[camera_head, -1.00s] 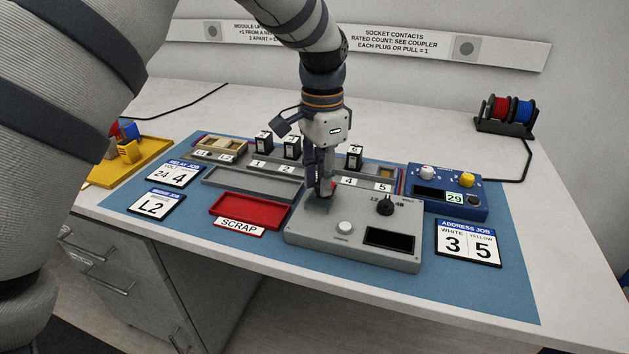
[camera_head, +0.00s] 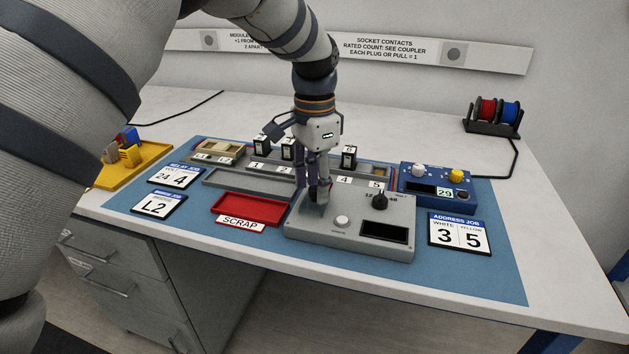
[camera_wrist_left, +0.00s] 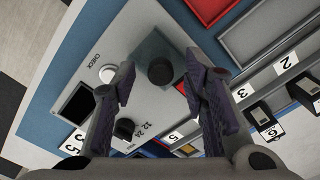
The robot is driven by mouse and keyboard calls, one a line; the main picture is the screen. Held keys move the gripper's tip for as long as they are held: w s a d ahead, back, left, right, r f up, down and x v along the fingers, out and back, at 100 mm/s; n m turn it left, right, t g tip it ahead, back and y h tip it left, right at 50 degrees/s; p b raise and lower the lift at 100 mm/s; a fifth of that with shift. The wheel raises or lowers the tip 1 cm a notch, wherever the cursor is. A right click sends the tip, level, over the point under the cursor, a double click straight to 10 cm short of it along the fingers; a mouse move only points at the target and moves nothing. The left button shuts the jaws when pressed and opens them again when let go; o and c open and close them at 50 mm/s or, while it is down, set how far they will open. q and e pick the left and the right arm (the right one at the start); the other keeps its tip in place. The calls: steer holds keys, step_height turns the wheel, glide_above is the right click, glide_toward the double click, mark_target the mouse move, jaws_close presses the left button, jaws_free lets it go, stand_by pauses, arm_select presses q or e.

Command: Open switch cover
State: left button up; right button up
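The grey switch box (camera_head: 300,232) sits on the blue mat. In the left wrist view, a darker grey square (camera_wrist_left: 146,48) on it carries a dark round part (camera_wrist_left: 160,71); I cannot tell whether this is the switch cover raised or closed. My left gripper (camera_head: 316,200) points down at the box's left part and hides much of that area in the head view. In the left wrist view my left gripper (camera_wrist_left: 162,78) has its fingers apart, with the dark round part between them in the picture. I cannot tell if they touch it. My right gripper is out of view.
The box also has a white button (camera_head: 341,222), a black knob (camera_head: 380,201) and a dark display (camera_head: 385,232). A red scrap tray (camera_head: 246,210) lies left. A blue device (camera_head: 432,185) stands behind right. Module racks (camera_head: 240,178) are behind. Job cards (camera_head: 459,234) lie around.

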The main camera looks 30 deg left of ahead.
mark_target(314, 188)
arm_select(q)
step_height(314, 188, up, 12)
stand_by(0.3)
stand_by(0.3)
